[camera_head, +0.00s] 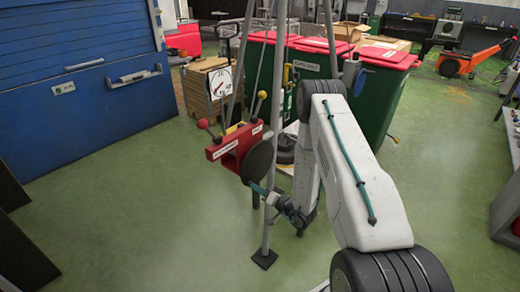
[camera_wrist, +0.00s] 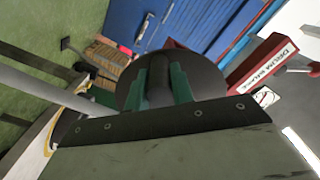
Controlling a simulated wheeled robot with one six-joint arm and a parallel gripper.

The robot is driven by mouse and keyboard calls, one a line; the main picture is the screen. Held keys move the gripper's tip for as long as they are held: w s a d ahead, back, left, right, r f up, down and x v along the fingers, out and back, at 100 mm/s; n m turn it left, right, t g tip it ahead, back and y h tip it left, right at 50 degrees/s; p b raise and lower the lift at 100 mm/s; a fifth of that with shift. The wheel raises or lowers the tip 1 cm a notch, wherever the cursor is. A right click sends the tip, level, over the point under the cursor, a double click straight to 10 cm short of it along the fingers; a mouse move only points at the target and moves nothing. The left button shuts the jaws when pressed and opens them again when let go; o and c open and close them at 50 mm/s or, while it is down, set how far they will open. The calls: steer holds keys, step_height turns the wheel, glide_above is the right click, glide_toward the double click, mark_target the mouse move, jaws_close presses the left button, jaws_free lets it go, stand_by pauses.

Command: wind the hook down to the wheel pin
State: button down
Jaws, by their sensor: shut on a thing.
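A red winch (camera_head: 229,151) with a dark round disc (camera_head: 259,162) hangs on the tripod in the head view. My gripper (camera_head: 261,190) is at the lower edge of this disc. In the wrist view, the green fingers of my gripper (camera_wrist: 160,83) are shut on a dark handle (camera_wrist: 158,66) in front of the disc (camera_wrist: 128,94). The red winch body (camera_wrist: 258,72), labelled DRUM BRAKE, is to the right. A small yellow part (camera_head: 287,74), possibly the hook, hangs behind the tripod leg. The wheel pin cannot be made out; my arm and the tripod hide part of that area.
Grey tripod legs (camera_head: 276,97) stand close around the winch. Green bins with red lids (camera_head: 380,95) stand behind. The green floor at left (camera_head: 120,215) is clear.

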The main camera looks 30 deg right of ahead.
steer(key=shift+s+f, duration=0.1)
steer(key=c, duration=1)
jaws_free()
steer(key=v, duration=0.8)
